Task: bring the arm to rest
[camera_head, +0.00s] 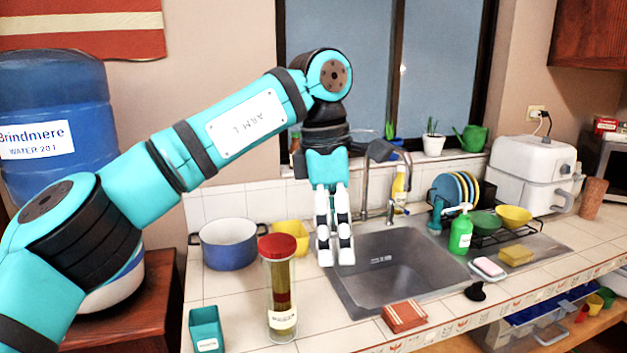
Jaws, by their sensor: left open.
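My left arm reaches in from the left, raised across the view, with its gripper (335,252) pointing down. The gripper hangs at the left edge of the sink (375,290), beside the faucet. Its white and black fingers are open with a narrow gap, and I see nothing between them. I cannot tell whether the fingertips touch the counter or sink rim. My right gripper is not in view.
Left of the gripper stand a blue pot (228,250), a yellow container (292,234) and a tall red-lidded jar (279,300). A green soap bottle (461,235) and a dish rack (492,238) are on the right. A brick-red box (404,316) lies in front of the sink.

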